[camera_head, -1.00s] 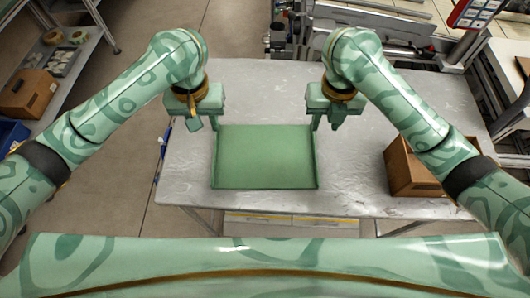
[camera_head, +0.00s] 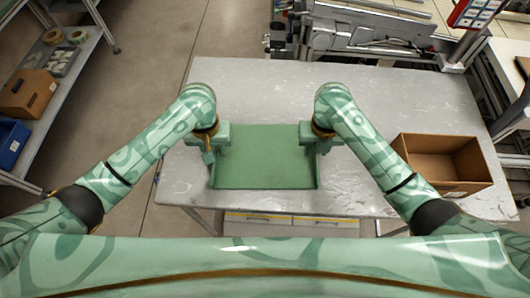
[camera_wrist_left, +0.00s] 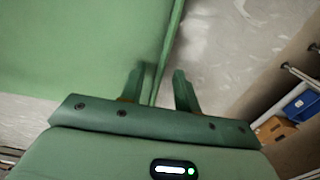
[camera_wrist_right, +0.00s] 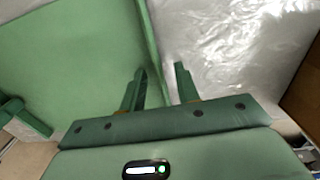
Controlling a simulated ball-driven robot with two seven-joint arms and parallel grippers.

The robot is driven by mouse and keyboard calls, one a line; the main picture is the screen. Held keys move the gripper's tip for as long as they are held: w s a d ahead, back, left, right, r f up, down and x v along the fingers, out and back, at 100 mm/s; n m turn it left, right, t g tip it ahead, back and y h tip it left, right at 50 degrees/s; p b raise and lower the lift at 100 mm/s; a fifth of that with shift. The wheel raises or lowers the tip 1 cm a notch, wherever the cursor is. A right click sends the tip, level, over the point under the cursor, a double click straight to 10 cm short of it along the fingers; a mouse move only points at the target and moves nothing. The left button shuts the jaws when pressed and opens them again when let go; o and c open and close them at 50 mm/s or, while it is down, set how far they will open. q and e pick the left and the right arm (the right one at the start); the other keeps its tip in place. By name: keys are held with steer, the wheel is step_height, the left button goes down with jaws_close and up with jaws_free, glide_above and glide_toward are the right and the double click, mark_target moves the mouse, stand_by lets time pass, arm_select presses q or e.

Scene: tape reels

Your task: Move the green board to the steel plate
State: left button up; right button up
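The green board (camera_head: 265,160), a flat panel with raised side edges, lies on the grey metal tabletop (camera_head: 400,105). I cannot make out a separate steel plate. My left gripper (camera_head: 209,158) is at the board's left edge. In the left wrist view its fingers (camera_wrist_left: 158,92) are apart, with the raised edge between them. My right gripper (camera_head: 323,150) is at the board's right edge. In the right wrist view its fingers (camera_wrist_right: 160,88) are apart on either side of the raised edge. Neither gripper visibly pinches it.
An open cardboard box (camera_head: 442,162) stands at the table's right. The tabletop behind the board is bare. Grey machinery (camera_head: 365,38) stands beyond the far edge. A shelf with a blue bin (camera_head: 10,143) and a brown box (camera_head: 28,92) is at the left.

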arm_select(q)
jaws_close()
arm_select(e)
jaws_close()
